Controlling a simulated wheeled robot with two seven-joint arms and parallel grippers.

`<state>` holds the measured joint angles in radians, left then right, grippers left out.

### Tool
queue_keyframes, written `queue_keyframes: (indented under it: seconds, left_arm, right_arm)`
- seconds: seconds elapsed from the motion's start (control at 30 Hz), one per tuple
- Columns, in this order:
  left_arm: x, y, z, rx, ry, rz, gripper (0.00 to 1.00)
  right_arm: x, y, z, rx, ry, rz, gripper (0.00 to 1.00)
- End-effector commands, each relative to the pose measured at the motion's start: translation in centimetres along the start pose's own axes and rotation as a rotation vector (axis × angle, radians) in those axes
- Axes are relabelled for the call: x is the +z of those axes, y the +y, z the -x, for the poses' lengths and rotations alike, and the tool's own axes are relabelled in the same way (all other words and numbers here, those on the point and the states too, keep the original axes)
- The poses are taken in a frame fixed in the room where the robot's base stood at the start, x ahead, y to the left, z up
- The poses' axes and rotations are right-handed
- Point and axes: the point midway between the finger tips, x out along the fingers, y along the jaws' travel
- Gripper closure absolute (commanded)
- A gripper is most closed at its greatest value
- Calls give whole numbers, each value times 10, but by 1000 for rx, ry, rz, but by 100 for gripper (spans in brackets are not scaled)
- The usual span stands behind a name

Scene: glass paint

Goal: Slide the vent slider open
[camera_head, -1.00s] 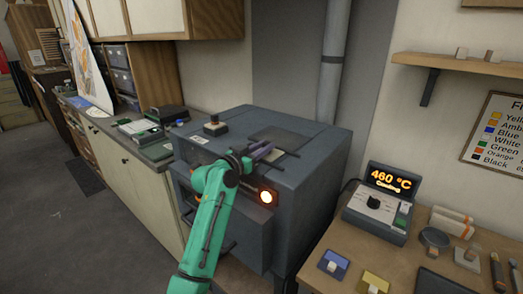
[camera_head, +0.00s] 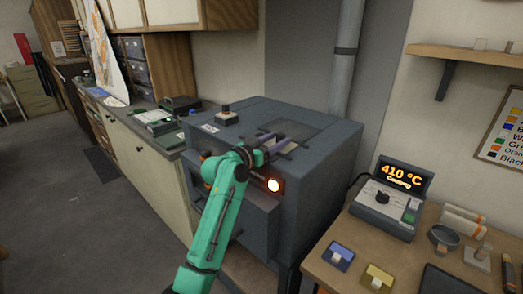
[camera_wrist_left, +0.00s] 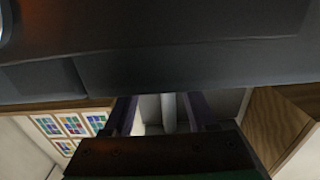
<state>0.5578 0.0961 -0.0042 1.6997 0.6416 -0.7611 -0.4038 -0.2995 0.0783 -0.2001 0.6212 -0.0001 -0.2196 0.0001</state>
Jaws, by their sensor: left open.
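The dark grey kiln (camera_head: 320,170) stands at the centre. On its top are a small knob on a pale base (camera_head: 227,117) at the left and a dark flat plate (camera_head: 295,128) near the middle. I cannot tell for sure which of these is the vent slider. My left gripper (camera_head: 281,147) reaches over the kiln's top front edge, close to the plate and right of the knob. Its purple-grey fingers are apart with nothing seen between them; they also show in the left wrist view (camera_wrist_left: 160,115), beside a large dark surface. Contact is unclear. My right gripper is out of view.
A controller (camera_head: 385,212) reading 410 °C stands on the wooden table (camera_head: 335,275) at the right, with small coloured blocks. A vertical pipe (camera_head: 346,60) rises behind the kiln. The floor at left is clear.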

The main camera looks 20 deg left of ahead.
Motion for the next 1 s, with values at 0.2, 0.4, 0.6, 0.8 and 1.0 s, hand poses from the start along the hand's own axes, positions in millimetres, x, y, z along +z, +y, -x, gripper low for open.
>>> queue_keyframes:
  seconds: [0.2,0.4,0.6,0.8,1.0]
  left_arm:
    - [7,1,49,0,-1,-6,43]
    - [8,3,104,1,-3,-4,43]
    - [3,3,131,3,-4,-1,43]
    - [1,4,133,4,-3,1,43]
    - [1,4,133,3,-3,1,43]
  right_arm:
    - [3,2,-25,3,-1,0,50]
    - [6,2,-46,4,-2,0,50]
    - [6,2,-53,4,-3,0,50]
    - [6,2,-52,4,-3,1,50]
    - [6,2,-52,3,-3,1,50]
